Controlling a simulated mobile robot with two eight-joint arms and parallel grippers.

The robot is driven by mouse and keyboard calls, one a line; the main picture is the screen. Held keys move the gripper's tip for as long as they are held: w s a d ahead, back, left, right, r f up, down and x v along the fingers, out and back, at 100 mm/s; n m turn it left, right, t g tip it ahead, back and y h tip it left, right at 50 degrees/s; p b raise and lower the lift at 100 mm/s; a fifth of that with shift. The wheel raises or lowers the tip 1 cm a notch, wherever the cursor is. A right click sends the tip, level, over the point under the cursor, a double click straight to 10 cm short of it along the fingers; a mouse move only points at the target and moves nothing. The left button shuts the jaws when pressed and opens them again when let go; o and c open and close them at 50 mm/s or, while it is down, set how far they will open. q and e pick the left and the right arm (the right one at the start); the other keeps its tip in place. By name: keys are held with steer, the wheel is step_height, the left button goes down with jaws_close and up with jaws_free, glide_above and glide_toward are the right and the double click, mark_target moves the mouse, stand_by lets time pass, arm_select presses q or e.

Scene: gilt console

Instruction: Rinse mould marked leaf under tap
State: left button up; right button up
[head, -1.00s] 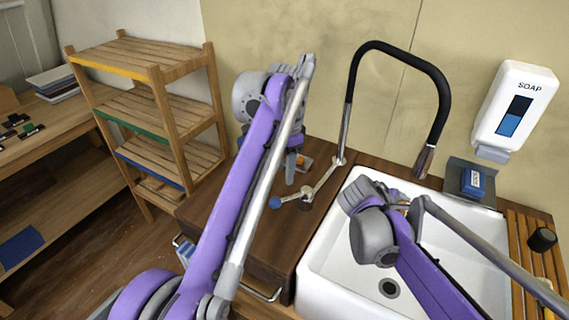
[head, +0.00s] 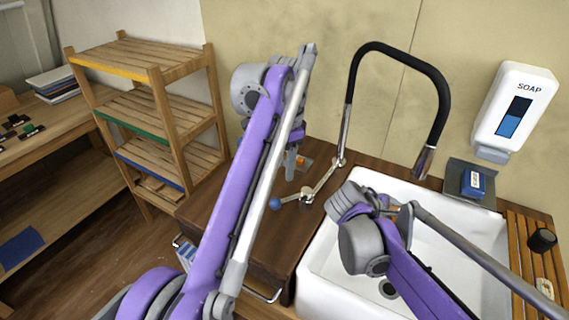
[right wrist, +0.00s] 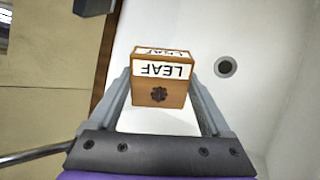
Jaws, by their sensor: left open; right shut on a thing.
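The mould marked LEAF (right wrist: 161,88) is a brown block with a white label and a dark leaf mark. In the right wrist view it sits between the fingers of my right gripper (right wrist: 160,98), which is shut on it. In the head view my right arm holds it over the left part of the white sink (head: 455,237), and the arm largely hides it. The tap (head: 425,160) has a black arched hose with a metal spout above the sink. A blue-ended lever (head: 275,203) is at its base. My left gripper (head: 291,166) is open, behind and above the lever, partly hidden by my arm.
A soap dispenser (head: 514,110) hangs on the wall at right, above a blue block (head: 473,183) on a dark holder. A slatted wooden rack (head: 525,245) lies along the sink's right side. A wooden shelf (head: 165,115) stands at left. The drain (right wrist: 225,67) is clear.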

steer(key=a, duration=0.1)
steer(key=s+a, duration=0.1)
steer(key=a, duration=0.1)
steer(key=s+a, duration=0.1)
steer(key=shift+s+a, duration=0.1)
steer(key=shift+a, duration=0.2)
stand_by(1.2)
arm_select(q)
steer(key=r+p, duration=0.1)
steer(key=r, duration=0.1)
steer(key=r+p, duration=0.1)
steer(key=r, duration=0.1)
steer(key=shift+w, duration=0.4)
arm_select(e)
steer(key=v, duration=0.6)
steer(key=shift+a, duration=0.2)
steer(key=shift+s, duration=0.15)
stand_by(0.3)
